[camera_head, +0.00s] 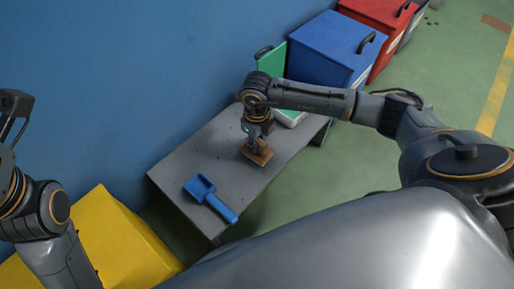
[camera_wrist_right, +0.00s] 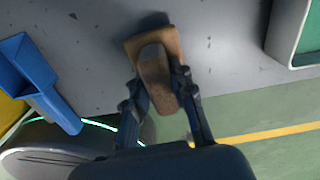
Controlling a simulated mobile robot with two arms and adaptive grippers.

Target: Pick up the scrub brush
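The scrub brush (camera_head: 258,154) has a flat tan wooden block and a rounded brown handle. It is at the middle of the grey table (camera_head: 180,165), below my right gripper (camera_head: 256,143). In the right wrist view, the brush (camera_wrist_right: 155,60) shows between the two dark fingers of my right gripper (camera_wrist_right: 156,92). The fingers lie close along both sides of the handle and look closed on it. I cannot tell whether the block touches the table. My left arm shows at the left edge, but its gripper is out of view.
A blue dustpan or scoop (camera_head: 209,197) lies at the table's near end, also in the right wrist view (camera_wrist_right: 38,78). A pale tray (camera_head: 290,117) is at the table's far end. A yellow box (camera_head: 120,240) and green, blue (camera_head: 325,48) and red (camera_head: 375,15) bins stand along the wall.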

